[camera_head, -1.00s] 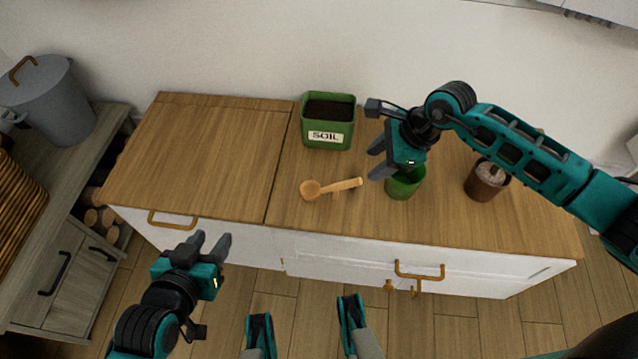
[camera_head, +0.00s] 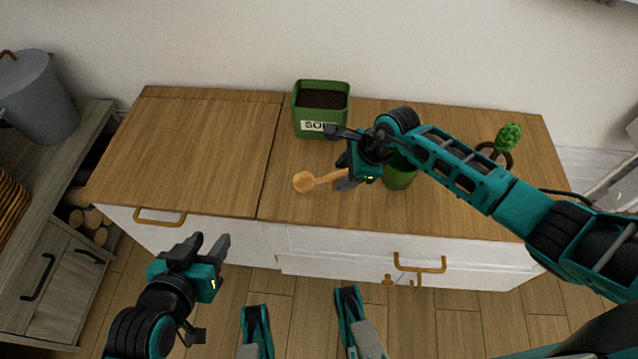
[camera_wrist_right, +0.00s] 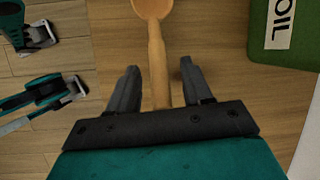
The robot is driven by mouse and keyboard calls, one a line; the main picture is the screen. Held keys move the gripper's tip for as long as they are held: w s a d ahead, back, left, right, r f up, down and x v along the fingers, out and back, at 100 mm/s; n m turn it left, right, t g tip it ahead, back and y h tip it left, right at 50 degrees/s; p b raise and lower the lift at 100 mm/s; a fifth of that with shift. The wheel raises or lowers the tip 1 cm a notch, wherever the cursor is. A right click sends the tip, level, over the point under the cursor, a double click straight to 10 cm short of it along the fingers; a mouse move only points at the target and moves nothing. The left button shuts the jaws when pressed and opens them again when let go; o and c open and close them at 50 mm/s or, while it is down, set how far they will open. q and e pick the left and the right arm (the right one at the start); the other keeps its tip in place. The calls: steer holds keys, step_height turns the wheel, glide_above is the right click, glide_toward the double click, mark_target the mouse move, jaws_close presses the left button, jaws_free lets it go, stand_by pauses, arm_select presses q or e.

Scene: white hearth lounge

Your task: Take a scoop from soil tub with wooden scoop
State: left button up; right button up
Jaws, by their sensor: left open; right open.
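The wooden scoop (camera_head: 304,182) lies on the cabinet top, its bowl to the left and its handle to the right. My right gripper (camera_head: 345,178) is open at the handle end. In the right wrist view the scoop's handle (camera_wrist_right: 157,65) runs between the two open fingers (camera_wrist_right: 157,88); I cannot tell whether they touch it. The green soil tub (camera_head: 321,115), filled with dark soil, stands behind the scoop, its label partly covered by my right arm. It also shows in the right wrist view (camera_wrist_right: 283,50). My left gripper (camera_head: 211,246) is open and empty in front of the cabinet.
A green pot (camera_head: 399,175) stands right of the right gripper, partly hidden by the arm. A potted cactus (camera_head: 508,138) stands further right. The left part of the wooden cabinet top (camera_head: 190,150) is clear. A grey bin (camera_head: 38,98) stands far left.

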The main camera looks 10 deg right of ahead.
steer(key=shift+f, duration=0.1)
arm_select(q)
steer(key=shift+w, duration=0.1)
arm_select(e)
jaws_close()
stand_by(0.3)
steer(key=shift+r, duration=0.5)
arm_select(q)
steer(key=shift+s+a+r+p, duration=0.1)
steer(key=shift+a+r+p, duration=0.1)
steer(key=shift+r+p, duration=0.6)
steer(key=shift+s+a+r+p, duration=0.15)
steer(key=shift+r+p, duration=0.3)
steer(key=shift+p, duration=0.6)
steer(key=shift+a+r+p, duration=0.2)
steer(key=shift+r+p, duration=0.45)
steer(key=shift+p, duration=0.25)
arm_select(e)
step_height(320, 180, up, 19)
